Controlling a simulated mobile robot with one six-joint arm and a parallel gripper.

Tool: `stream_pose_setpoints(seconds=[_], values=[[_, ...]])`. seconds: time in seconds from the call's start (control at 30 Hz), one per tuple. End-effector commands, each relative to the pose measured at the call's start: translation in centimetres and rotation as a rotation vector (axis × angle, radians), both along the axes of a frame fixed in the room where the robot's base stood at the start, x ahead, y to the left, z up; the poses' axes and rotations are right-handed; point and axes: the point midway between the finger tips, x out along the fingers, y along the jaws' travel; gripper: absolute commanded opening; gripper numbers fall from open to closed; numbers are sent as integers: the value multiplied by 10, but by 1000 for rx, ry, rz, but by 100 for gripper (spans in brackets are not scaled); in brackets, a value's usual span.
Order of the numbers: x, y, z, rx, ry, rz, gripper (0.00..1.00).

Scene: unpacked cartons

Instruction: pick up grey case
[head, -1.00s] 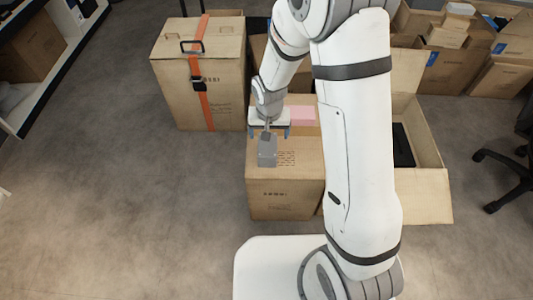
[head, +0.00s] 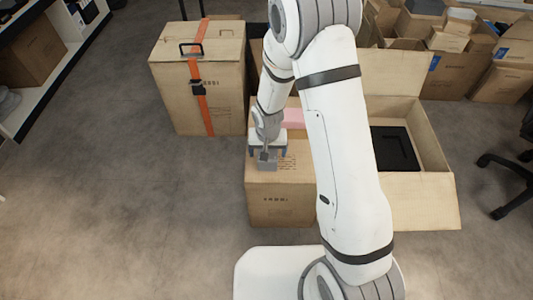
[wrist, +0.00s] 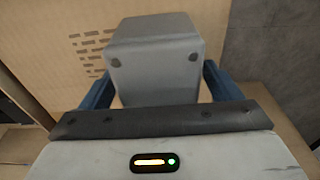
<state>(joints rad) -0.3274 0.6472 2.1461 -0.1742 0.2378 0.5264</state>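The grey case (head: 267,164) is a small blocky thing on top of a closed cardboard carton (head: 281,205) in the head view. In the wrist view the grey case (wrist: 156,62) stands between the two blue fingers, with two dark round marks on its face. My gripper (head: 267,152) is open and low over the case, one finger on each side. The head view shows a gap between the fingers and the case. The lower part of the case is hidden behind the gripper body in the wrist view.
A pink thing (head: 292,118) lies just behind the case. An open carton (head: 437,165) with a black item (head: 394,148) stands to the right. A tall carton with an orange strap (head: 222,95) stands to the left. The floor at the left front is clear.

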Motion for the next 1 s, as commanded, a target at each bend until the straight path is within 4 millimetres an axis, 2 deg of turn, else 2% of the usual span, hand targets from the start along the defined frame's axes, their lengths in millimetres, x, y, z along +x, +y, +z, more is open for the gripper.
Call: stream_pose_setpoints(seconds=[0.07, 0.6, 0.87, 1.0], values=[[0, 0, 0, 0, 0, 0, 79], [0, -1, 0, -1, 1, -1, 35], [0, -1, 3, 0, -1, -2, 34], [1, -1, 21, 0, -2, -2, 34]])
